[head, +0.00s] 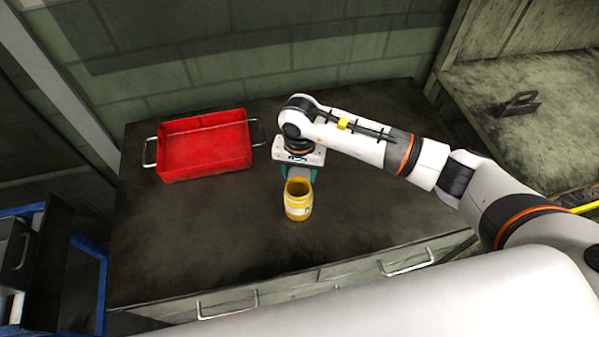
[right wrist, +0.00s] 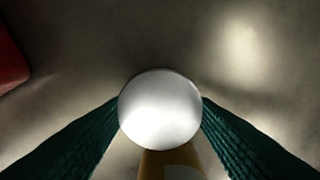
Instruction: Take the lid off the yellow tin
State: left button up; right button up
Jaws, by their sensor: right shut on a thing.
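The yellow tin (head: 298,207) stands upright on the dark worktop, and its open top shows a dark inside. Part of the tin (right wrist: 168,163) also shows at the bottom of the right wrist view, partly behind the lid. The lid (right wrist: 160,110) is a round, pale silvery disc, apart from the tin's mouth. My right gripper (head: 299,174) is just behind and above the tin, its teal fingers shut on the lid at both sides. My left gripper is not in view.
A red tray (head: 205,172) with metal handles sits on the worktop (head: 220,245) at the left back. The worktop is clear around the tin. Drawer handles (head: 228,304) line the front edge. A wooden bench (head: 520,130) with a dark object (head: 518,104) stands at the right.

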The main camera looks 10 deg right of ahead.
jog(key=shift+f, duration=0.85)
jog(key=shift+f, duration=0.2)
jog(key=o, duration=1.1)
jog(key=shift+r, duration=0.1)
